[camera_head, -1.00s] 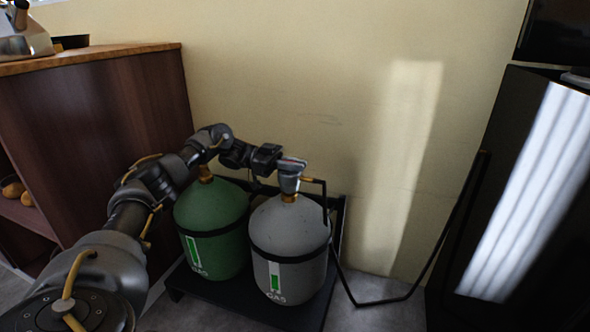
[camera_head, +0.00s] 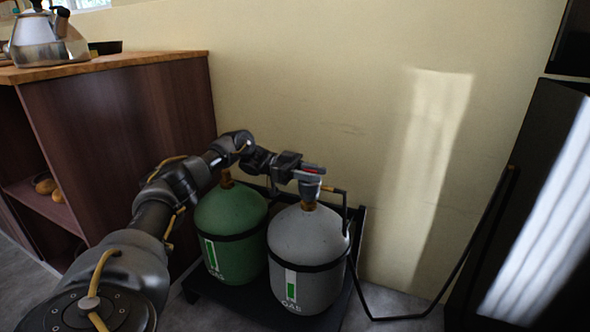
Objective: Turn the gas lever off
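The grey gas bottle (camera_head: 308,235) stands upright on the right of a low black stand. Its regulator (camera_head: 310,189) sits on a brass neck and carries a small lever with red on it (camera_head: 314,169) at the top. My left arm reaches in from the left over the green gas bottle (camera_head: 231,215). My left gripper (camera_head: 303,172) is at the left side of the lever, touching or very close to it. The fingers are small and dark here, so I cannot tell whether they are open or shut on the lever. My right gripper is not in view.
A black hose (camera_head: 462,262) runs from the regulator down and up along the wall to the right. A brown cabinet (camera_head: 130,140) with a kettle (camera_head: 45,40) stands left. A dark appliance (camera_head: 540,170) stands right. The wall (camera_head: 330,90) behind is bare.

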